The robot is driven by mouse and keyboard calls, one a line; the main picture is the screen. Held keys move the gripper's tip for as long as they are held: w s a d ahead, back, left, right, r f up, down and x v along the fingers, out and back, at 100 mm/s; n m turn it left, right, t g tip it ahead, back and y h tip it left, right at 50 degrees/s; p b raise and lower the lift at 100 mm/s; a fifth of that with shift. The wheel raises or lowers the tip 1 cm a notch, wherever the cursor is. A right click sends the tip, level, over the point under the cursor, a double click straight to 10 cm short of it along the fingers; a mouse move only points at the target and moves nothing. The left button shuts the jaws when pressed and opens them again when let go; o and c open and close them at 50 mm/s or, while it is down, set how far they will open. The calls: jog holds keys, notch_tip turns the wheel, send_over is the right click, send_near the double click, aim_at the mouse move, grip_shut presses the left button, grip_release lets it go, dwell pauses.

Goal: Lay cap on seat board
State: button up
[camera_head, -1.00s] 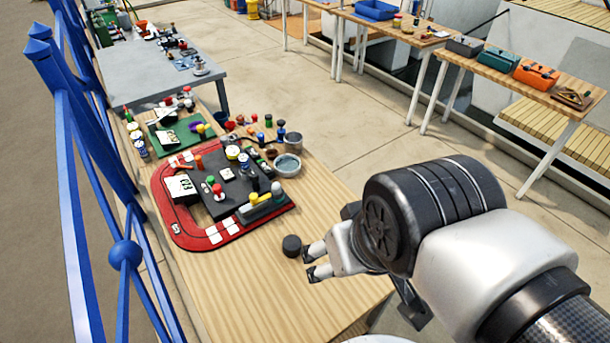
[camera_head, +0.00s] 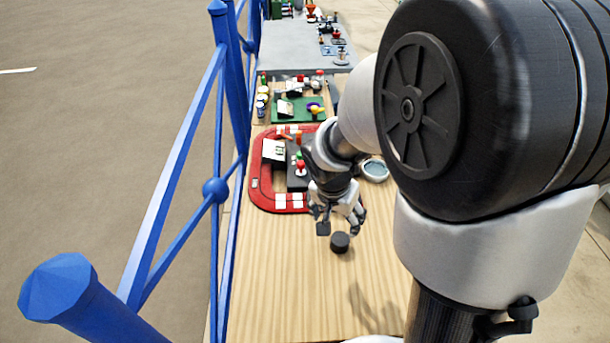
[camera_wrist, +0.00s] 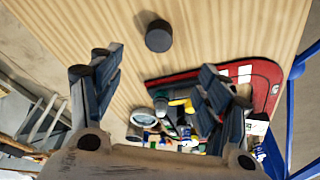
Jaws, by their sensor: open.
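The cap looks like a small black round piece (camera_head: 339,242) standing on bare light wood in front of the red-rimmed board (camera_head: 268,203). It also shows in the wrist view (camera_wrist: 159,36), clear of both fingers. My gripper (camera_head: 338,221) is open and empty, with its fingers spread just behind the cap in the head view. I cannot tell whether they touch it. In the wrist view my gripper (camera_wrist: 155,82) shows a wide gap between its fingers. No part is clearly marked as the seat board; the cap stands on a wooden tabletop (camera_head: 285,290).
The red-rimmed board carries cards, knobs and small pieces. A grey bowl (camera_head: 375,170) stands to its right, and a green board (camera_head: 290,110) lies behind. A blue railing (camera_head: 215,190) runs along the left edge. The near tabletop is clear. My arm hides much of the right side.

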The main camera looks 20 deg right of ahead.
jog(key=b, duration=0.4)
send_over(341, 239)
jog(key=a, duration=0.2)
jog(key=f, duration=0.6)
jog(key=s+f, duration=0.1)
jog(key=f, duration=0.3)
jog(key=shift+d+f, duration=0.1)
jog(key=shift+d, duration=0.1)
jog(key=shift+b+x, duration=1.2)
jog(key=shift+x, duration=1.8)
jog(key=shift+w+d, duration=0.1)
jog(key=shift+d, duration=0.1)
jog(key=c, duration=1.2)
jog(key=shift+r, duration=0.3)
